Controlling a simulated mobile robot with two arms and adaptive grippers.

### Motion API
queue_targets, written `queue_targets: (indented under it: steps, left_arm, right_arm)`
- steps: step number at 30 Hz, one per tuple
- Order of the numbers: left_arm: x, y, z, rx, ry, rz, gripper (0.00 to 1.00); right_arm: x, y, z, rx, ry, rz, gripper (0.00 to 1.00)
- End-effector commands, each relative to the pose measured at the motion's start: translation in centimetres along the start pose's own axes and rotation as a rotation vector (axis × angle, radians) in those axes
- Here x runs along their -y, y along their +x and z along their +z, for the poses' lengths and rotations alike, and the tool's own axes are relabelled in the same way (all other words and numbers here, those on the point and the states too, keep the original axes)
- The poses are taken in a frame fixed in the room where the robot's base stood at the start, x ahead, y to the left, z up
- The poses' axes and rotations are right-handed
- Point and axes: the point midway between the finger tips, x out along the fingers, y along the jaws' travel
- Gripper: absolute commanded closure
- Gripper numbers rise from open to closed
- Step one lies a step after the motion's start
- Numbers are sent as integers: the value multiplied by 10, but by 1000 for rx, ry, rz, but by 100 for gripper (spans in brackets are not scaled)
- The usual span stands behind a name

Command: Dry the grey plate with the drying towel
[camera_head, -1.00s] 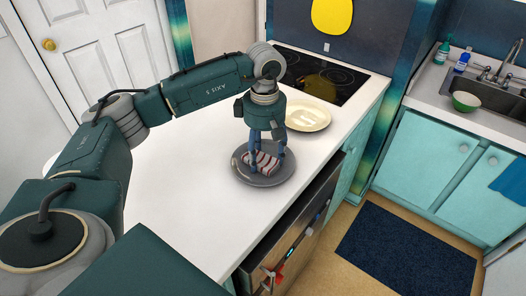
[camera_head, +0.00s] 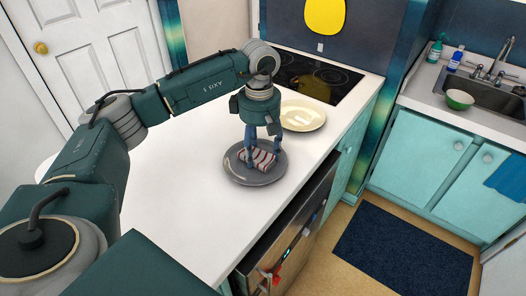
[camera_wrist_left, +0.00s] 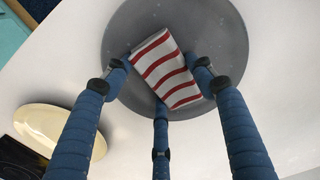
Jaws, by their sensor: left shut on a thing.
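The grey plate (camera_head: 239,176) lies flat on the white counter in the head view. The drying towel (camera_head: 264,160), folded with red and white stripes, is on the plate's surface. My left gripper (camera_head: 264,154) points down over the plate and is shut on the towel. In the left wrist view the blue fingers of my left gripper (camera_wrist_left: 163,95) close around the towel (camera_wrist_left: 168,66), with the grey plate (camera_wrist_left: 205,25) under it. I cannot tell how hard the towel presses on the plate. My right gripper is not in view.
A cream plate (camera_head: 303,116) sits on the counter just behind the grey plate; it also shows in the left wrist view (camera_wrist_left: 62,124). A black cooktop (camera_head: 316,77) is beyond it. The counter (camera_head: 165,195) to the left is clear. A sink (camera_head: 487,95) and green bowl (camera_head: 459,99) are at right.

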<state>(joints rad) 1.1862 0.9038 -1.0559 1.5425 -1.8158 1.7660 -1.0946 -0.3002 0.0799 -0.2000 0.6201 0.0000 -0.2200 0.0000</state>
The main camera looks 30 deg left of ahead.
Motion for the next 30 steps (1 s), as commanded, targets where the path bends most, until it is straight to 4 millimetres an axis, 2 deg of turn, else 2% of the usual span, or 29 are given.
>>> queue_targets:
  steps: [14,30]
  left_arm:
    - [14,-4,2,0,-1,-1,65]
    - [14,-46,2,0,0,0,65]
  right_arm:
    - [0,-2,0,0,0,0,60]
    - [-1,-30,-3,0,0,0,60]
